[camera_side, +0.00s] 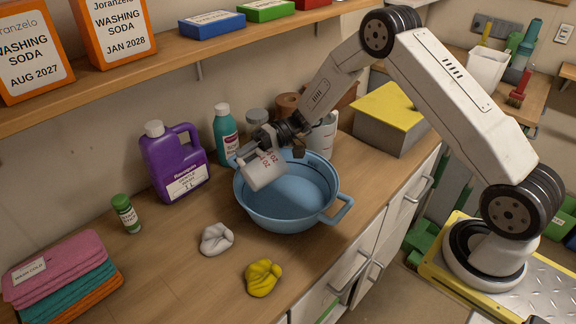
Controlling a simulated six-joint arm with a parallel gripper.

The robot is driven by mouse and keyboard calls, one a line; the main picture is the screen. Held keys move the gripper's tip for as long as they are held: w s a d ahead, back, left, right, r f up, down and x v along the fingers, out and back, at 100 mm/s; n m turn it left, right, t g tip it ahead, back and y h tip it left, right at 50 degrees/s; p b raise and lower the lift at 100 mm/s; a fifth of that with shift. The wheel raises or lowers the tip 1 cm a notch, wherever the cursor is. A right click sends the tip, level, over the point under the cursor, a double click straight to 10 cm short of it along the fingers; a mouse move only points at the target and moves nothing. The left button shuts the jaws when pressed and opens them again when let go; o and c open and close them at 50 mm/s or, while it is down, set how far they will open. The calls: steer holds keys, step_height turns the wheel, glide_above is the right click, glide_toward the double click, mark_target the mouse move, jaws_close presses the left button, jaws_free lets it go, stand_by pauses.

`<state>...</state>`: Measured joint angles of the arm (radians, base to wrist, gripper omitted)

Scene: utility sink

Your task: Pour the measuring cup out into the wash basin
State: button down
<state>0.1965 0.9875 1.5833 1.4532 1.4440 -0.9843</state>
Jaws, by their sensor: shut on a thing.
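The measuring cup (263,171) is white with red markings. My gripper (271,141) is shut on it and holds it tilted, over the left part of the wash basin. The wash basin (288,219) is a blue round tub with side handles, standing on the wooden counter. The cup covers part of the basin's left rim. The cup's inside is hidden, and I see no liquid stream. A dark line runs along the basin's inner wall.
A purple jug (174,160) and a teal bottle (225,133) stand behind and left of the basin. A white cloth (216,239) and a yellow cloth (262,277) lie in front. Folded towels (60,275) lie at left. A yellow-topped box (392,117) stands at right. A shelf (150,62) hangs above.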

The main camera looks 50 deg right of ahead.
steer(key=shift+w+a+f+h, duration=0.1)
steer(key=shift+a+f+h, duration=0.2)
steer(key=shift+a+h, duration=0.35)
steer(key=shift+a+g, duration=0.3)
steer(key=shift+a+r+h, duration=0.15)
steer(key=shift+r+h, duration=0.2)
steer(key=shift+h, duration=0.6)
steer(key=shift+f+g+h, duration=0.2)
steer(key=shift+f+h, duration=0.2)
steer(key=shift+h, duration=0.45)
steer(key=shift+f+g+h, duration=0.2)
steer(key=shift+f+h, duration=0.2)
steer(key=shift+h, duration=0.45)
steer(key=shift+w+h, duration=0.1)
steer(key=shift+h, duration=0.2)
steer(key=shift+a+r+h, duration=0.25)
steer(key=shift+r+h, duration=0.15)
steer(key=shift+h, duration=0.3)
steer(key=shift+w+a+r+g+h, duration=0.1)
steer(key=shift+a+r+g+h, duration=0.15)
steer(key=shift+a+h, duration=0.7)
steer(key=shift+w+a+r+g+h, duration=0.2)
steer(key=shift+a+h, duration=0.3)
steer(key=shift+h, duration=0.8)
steer(key=shift+w+a+r+g+h, duration=0.1)
steer(key=shift+a+r+g+h, duration=0.15)
steer(key=shift+a+h, duration=0.7)
